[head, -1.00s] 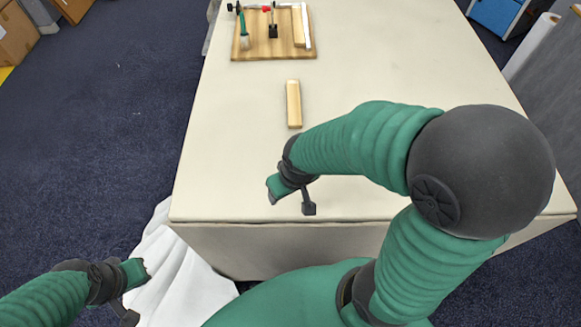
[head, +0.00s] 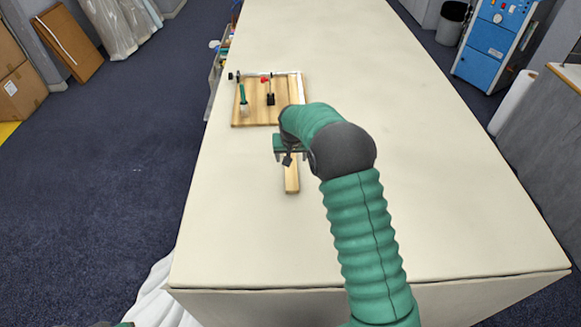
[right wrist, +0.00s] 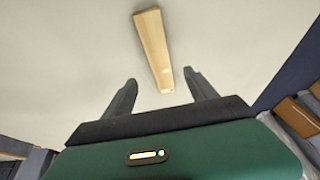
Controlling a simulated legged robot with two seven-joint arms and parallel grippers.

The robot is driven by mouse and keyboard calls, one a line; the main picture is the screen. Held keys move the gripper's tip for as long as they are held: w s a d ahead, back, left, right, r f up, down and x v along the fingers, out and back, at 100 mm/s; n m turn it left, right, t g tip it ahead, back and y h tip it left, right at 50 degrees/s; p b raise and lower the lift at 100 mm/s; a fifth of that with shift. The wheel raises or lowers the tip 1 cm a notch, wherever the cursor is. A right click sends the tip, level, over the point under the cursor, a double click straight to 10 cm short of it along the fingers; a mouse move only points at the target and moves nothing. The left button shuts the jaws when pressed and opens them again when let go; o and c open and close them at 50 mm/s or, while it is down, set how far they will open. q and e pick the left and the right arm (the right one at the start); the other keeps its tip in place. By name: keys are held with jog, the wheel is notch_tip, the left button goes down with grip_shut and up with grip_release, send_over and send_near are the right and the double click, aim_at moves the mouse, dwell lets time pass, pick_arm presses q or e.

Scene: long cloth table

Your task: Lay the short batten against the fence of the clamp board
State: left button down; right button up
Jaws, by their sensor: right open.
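The short batten (head: 291,180), a pale wooden bar, lies flat on the cloth table, just in front of the clamp board (head: 250,115). My right gripper (head: 286,158) is over its far part and hides that part in the head view. In the right wrist view the batten (right wrist: 154,45) lies ahead, its near end between the two open, empty fingertips (right wrist: 160,77). The board's white fence (head: 301,88) shows along its right edge, partly hidden by my right arm. Only a sliver of my left arm shows at the bottom edge; its fingers are out of view.
On the board stand a red-tipped clamp (head: 269,90) and a green-handled brush (head: 243,97). The cloth table (head: 400,180) is clear to the right and in front. A bin of items (head: 218,70) stands beyond its left edge.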

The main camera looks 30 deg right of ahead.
send_over(291, 167)
jog(key=s+a, duration=0.1)
jog(key=s, duration=0.1)
notch_tip(291, 167, down, 5)
jog(key=shift+a+r, duration=0.15)
jog(key=shift+r, duration=0.05)
jog(key=p+x, duration=0.2)
jog(key=x, duration=0.2)
jog(key=shift+w+d+f, duration=0.25)
jog(key=shift+w+f, duration=0.15)
jog(key=shift+f, duration=0.15)
jog(key=shift+r, duration=0.1)
grip_shut()
